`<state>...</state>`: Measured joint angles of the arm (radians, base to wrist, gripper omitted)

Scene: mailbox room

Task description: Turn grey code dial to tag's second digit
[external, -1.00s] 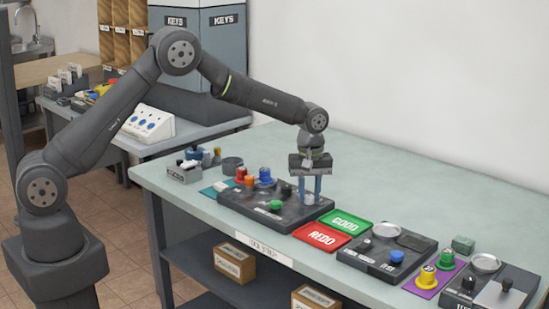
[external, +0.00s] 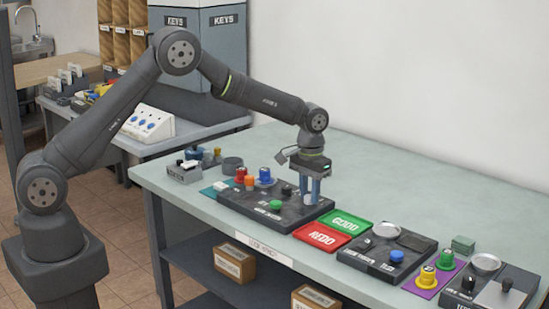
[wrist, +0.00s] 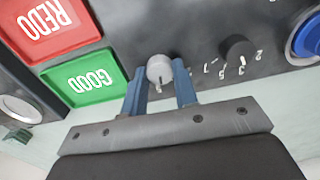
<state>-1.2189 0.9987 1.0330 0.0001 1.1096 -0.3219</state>
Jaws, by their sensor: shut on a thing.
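The grey dial (wrist: 160,68) is a round knob on the dark panel (wrist: 210,30). My gripper (wrist: 160,84) is shut on the grey dial, with one blue finger on each side. In the external view my gripper (external: 309,189) points straight down at the right end of the panel (external: 255,209), and its fingers mostly hide the dial. A black knob (wrist: 237,48) with white digits partly around it sits beside the dial. No tag digits are readable.
Green GOOD (external: 346,222) and red REDO (external: 321,236) trays lie right of the panel. A green knob (external: 276,205), an orange knob (external: 249,182) and a blue knob (external: 265,175) stand on or near it. The table behind the gripper is clear.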

